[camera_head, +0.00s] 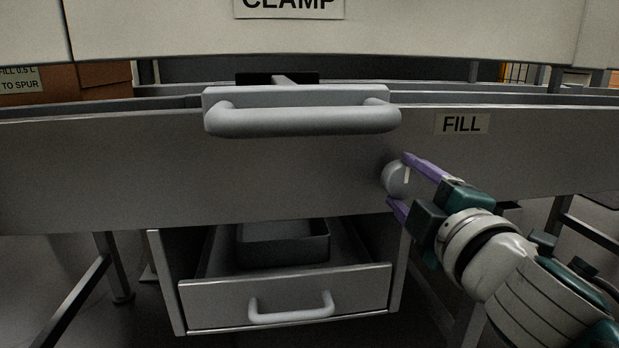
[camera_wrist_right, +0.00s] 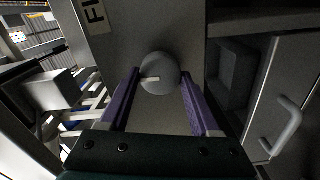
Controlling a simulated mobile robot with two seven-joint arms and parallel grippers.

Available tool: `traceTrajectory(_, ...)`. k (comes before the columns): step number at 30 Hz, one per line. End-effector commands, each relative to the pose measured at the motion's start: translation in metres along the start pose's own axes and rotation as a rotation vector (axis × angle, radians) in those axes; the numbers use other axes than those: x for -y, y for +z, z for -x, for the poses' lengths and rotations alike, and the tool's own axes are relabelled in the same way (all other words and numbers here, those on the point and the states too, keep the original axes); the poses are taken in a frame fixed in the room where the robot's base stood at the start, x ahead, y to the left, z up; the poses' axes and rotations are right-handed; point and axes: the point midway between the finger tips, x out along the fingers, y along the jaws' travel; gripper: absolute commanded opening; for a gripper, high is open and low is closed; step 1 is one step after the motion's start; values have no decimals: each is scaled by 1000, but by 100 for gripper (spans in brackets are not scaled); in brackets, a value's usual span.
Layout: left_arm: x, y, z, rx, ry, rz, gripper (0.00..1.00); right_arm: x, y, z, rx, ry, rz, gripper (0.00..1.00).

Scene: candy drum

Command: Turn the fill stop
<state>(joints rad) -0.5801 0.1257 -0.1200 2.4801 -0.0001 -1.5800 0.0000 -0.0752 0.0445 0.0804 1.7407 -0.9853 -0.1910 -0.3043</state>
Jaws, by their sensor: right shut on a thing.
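The fill stop is a round grey knob (camera_head: 394,180) on the front panel, below and left of the FILL label (camera_head: 461,123). It carries a short pale pointer mark, which stands nearly upright in the head view. In the right wrist view the knob (camera_wrist_right: 160,66) sits between the fingers, and its mark points left. My right gripper (camera_head: 399,180) reaches in from the lower right, with one purple finger above the knob and one below. It is shut on the knob; the exact finger contact is partly hidden. My left gripper is not in view.
A thick bar handle (camera_head: 303,120) sticks out from the panel left of the knob. Below, an open drawer (camera_head: 215,303) with its own handle (camera_head: 291,309) holds a dark tray (camera_head: 318,247). A panel marked CLAMP (camera_head: 289,4) is above.

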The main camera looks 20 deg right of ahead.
Motion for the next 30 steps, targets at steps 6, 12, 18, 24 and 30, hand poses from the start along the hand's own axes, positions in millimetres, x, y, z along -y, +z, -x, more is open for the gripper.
traceTrajectory(6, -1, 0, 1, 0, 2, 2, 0, 0, 0, 0, -1, 1, 48, 8)
traceTrajectory(12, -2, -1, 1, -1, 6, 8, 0, 0, 0, 0, -1, 1, 61, 8)
traceTrajectory(18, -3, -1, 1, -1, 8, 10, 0, 0, 0, 0, -1, 1, 62, 8)
traceTrajectory(24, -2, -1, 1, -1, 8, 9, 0, 0, 0, 0, -1, 0, 61, 78)
traceTrajectory(30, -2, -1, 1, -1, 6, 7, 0, 0, 0, 0, -1, 0, 59, 94)
